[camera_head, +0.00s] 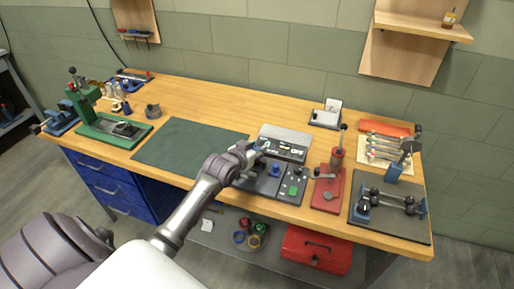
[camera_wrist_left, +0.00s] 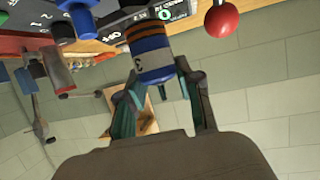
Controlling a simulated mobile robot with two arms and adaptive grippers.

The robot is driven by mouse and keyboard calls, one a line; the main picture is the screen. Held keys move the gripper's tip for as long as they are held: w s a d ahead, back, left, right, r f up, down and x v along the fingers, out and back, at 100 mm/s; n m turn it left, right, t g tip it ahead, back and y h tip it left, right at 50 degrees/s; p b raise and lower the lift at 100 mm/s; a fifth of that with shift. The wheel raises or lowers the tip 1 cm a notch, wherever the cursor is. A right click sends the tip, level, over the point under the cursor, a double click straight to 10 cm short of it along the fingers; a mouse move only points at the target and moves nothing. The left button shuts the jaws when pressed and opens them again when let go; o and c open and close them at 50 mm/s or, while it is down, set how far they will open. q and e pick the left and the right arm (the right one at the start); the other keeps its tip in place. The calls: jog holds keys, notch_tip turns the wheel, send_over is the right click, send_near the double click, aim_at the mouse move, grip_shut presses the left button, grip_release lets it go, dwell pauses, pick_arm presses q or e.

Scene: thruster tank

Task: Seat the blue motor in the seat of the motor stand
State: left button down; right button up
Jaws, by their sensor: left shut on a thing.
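In the left wrist view the blue motor (camera_wrist_left: 152,62), a cylinder with a dark and orange band, is between the fingers of my left gripper (camera_wrist_left: 158,88). The gripper is shut on it. In the head view the left gripper (camera_head: 258,151) is above the dark units at the front middle of the bench, and it mostly hides the motor. A dark base with a blue upright part (camera_head: 275,170) stands just below and right of the gripper; it may be the motor stand, but its seat cannot be made out. My right gripper is not in view.
A panel with a green button (camera_head: 292,189) and a red press (camera_head: 328,185) stand to the right. The green mat (camera_head: 185,145) at left is clear. A red ball knob (camera_wrist_left: 221,23) is near the motor in the wrist view.

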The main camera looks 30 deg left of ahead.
aim_at(257, 160)
pick_arm(q)
jog(key=shift+w+f+b, duration=0.25)
jog(key=shift+f+b, duration=0.2)
jog(key=shift+f, duration=0.2)
jog(key=shift+w+f+b, duration=0.2)
jog(key=shift+f+b, duration=0.25)
jog(key=shift+f, duration=0.15)
jog(key=shift+s+f+b, duration=0.2)
jog(key=shift+f+b, duration=0.45)
jog(key=shift+b, duration=0.2)
jog(key=shift+f+b, duration=0.6)
jog(key=shift+f, duration=0.55)
jog(key=c, duration=0.7)
grip_release()
jog(key=v, duration=1.2)
jog(key=shift+r, duration=0.1)
